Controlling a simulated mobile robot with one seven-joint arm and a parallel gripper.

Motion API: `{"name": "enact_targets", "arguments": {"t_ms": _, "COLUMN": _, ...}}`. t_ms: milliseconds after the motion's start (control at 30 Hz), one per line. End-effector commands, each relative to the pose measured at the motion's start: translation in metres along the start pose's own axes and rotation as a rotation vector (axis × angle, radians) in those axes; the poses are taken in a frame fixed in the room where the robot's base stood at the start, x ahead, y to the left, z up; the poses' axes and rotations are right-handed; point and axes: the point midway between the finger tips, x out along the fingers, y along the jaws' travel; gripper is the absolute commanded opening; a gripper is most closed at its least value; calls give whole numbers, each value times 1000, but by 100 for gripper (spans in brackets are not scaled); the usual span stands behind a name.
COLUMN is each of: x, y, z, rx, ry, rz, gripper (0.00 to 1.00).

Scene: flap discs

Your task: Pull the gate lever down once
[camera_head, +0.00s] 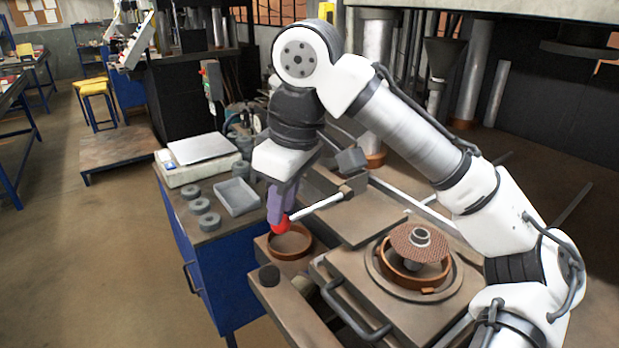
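The gate lever is a pale rod (318,205) with a red knob (281,226) at its left end. It runs from a dark pivot block (354,186) out to the left and slightly down in the picture. My gripper (280,212) points down with its purple fingers at the red knob. The fingers cover the upper part of the knob. They overlap each other in this view, so I cannot tell whether they grip it or only stand around it.
Below the knob is a brown ring (290,242) on the machine. A perforated brown disc (419,243) sits on the machine plate at right, near a dark handle (355,315). A bench at left holds a scale (198,160), a grey tray (237,196) and grey rings (199,206).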

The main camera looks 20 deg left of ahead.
Motion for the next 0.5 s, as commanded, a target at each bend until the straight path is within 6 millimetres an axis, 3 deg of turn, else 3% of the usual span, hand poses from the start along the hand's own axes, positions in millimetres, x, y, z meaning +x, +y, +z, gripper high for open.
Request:
{"name": "enact_targets", "arguments": {"t_ms": 100, "x": -16, "y": 1, "z": -3, "rx": 2, "ry": 1, "rz": 0, "gripper": 22}}
{"name": "enact_targets", "arguments": {"t_ms": 500, "x": -46, "y": 1, "z": -9, "rx": 3, "ry": 0, "rz": 4, "gripper": 22}}
